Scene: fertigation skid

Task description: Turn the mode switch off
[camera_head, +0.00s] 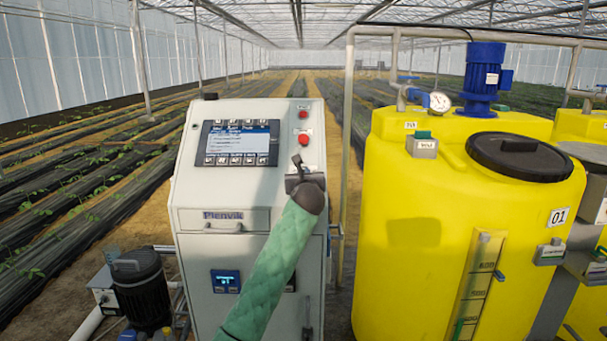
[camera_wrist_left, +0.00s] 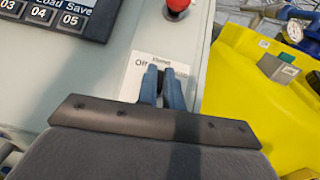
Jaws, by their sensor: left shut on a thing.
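The mode switch (camera_wrist_left: 160,83) is a small dark knob on the front of the grey control cabinet (camera_head: 190,150). In the left wrist view it sits between the blue fingers of my left gripper (camera_wrist_left: 162,90), which is shut on it. A white label (camera_wrist_left: 143,72) partly covered by the fingers shows behind it. In the head view my left gripper (camera_head: 298,162) is at the cabinet's right side, below the red buttons, and it hides the switch. The knob's pointing direction cannot be told. My right gripper is not in view.
A red button (camera_head: 304,139) sits just above my gripper; in the left wrist view it is at the top (camera_wrist_left: 178,6). A lit display (camera_head: 237,143) is to the left. A yellow tank (camera_head: 400,230) stands close on the right.

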